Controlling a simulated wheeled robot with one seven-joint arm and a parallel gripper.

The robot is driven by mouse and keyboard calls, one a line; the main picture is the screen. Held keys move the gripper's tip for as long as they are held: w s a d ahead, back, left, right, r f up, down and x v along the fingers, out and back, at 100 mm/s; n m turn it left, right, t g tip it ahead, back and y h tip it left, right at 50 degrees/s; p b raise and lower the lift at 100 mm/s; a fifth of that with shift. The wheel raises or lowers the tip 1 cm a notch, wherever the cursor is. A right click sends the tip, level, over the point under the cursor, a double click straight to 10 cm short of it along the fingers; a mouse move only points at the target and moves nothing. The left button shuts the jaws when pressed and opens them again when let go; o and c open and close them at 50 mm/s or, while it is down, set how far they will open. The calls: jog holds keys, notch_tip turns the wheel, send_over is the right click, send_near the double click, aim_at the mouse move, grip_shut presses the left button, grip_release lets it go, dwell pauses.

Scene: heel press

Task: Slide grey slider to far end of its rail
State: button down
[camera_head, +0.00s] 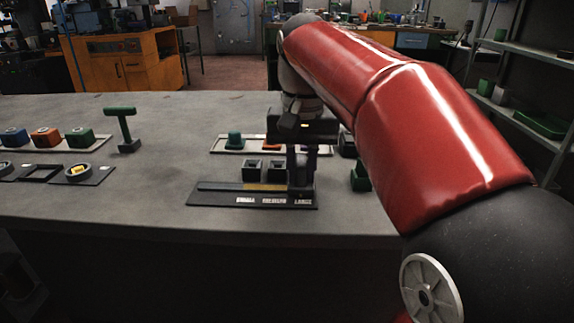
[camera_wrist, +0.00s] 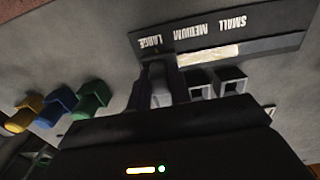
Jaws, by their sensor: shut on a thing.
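The black rail base (camera_head: 225,201) lies near the table's front edge, with the labels SMALL, MEDIUM and LARGE along its front. It also shows upside down in the wrist view (camera_wrist: 270,25). My gripper (camera_head: 302,183) points down at the right, LARGE end of the rail. In the wrist view my gripper (camera_wrist: 161,84) is shut on the grey slider (camera_wrist: 161,97), which shows between the fingers. In the head view the slider is mostly hidden by the fingers. A pale yellow strip (camera_head: 264,187) lies along the rail, left of the gripper.
Two dark open blocks (camera_head: 253,170) stand just behind the rail. A white tray (camera_head: 228,151) with a teal piece is behind them. A green T-shaped handle (camera_head: 121,125) stands left. Green, blue and yellow pieces (camera_wrist: 91,100) are beside the gripper in the wrist view.

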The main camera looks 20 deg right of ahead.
aim_at(305, 165)
jog(key=shift+d, duration=0.2)
jog(key=c, duration=1.3)
grip_release()
jog(key=shift+s+d, duration=0.1)
jog(key=shift+r, duration=0.1)
notch_tip(305, 165, up, 8)
jog(key=shift+f+p, duration=0.2)
jog(key=shift+p, duration=0.75)
jog(key=shift+s, duration=0.1)
